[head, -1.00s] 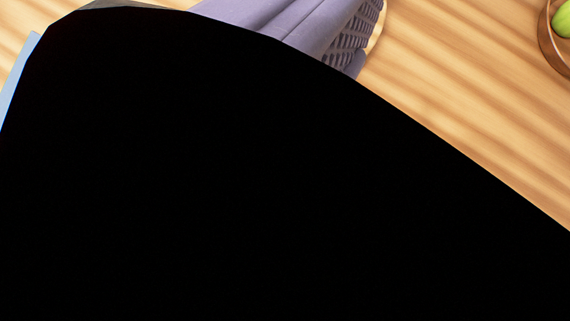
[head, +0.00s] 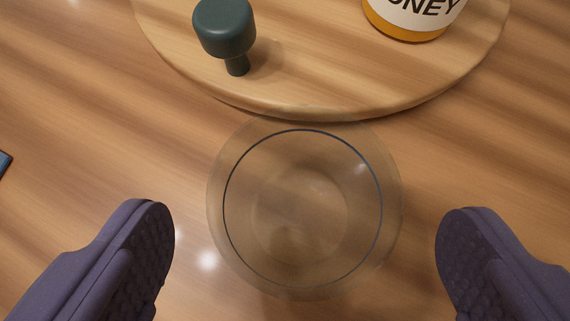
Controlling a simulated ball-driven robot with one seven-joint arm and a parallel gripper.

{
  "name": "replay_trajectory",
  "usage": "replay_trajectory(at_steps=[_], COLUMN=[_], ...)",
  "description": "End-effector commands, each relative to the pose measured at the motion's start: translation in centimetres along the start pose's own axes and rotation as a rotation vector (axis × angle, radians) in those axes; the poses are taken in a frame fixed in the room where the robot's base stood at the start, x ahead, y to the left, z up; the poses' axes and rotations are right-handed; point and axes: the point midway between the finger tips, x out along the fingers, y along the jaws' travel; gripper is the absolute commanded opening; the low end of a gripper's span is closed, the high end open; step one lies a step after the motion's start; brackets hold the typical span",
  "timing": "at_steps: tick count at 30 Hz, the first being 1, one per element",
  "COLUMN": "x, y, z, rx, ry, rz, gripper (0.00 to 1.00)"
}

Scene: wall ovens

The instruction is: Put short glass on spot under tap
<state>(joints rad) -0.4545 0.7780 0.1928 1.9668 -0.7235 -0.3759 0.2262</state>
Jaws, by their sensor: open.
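A clear, empty short glass (head: 303,208) with a dark rim line stands on the wooden table, seen from above in the middle of the head view. My gripper (head: 305,245) is open, with one purple-grey finger at the lower left and the other at the lower right. The glass is between the fingers' lines, a little ahead of them, with a visible gap on each side. No tap and no spot under a tap show in this view.
A round wooden board (head: 320,85) lies just beyond the glass. It bears a dark green knobbed object (head: 224,30) and a honey jar (head: 415,18). A dark blue edge of something (head: 4,163) shows at the far left.

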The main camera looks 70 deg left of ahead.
Motion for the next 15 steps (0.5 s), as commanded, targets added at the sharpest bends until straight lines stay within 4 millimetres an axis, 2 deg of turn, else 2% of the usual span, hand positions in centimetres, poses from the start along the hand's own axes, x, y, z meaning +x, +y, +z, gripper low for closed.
replay_trajectory(at_steps=[1,4,12,13,15], x=[1.2,2.4,2.6,2.6,2.6], y=[-0.1,-0.1,0.0,0.0,0.0], z=[0.2,0.1,-0.1,-0.1,-0.1], rx=[-0.002,0.001,0.001,0.001,0.001], ry=[-0.001,0.0,-0.001,-0.001,-0.001], rz=[-0.001,0.0,0.001,0.001,0.001], gripper=[0.97,0.97,0.97,0.94,0.78])
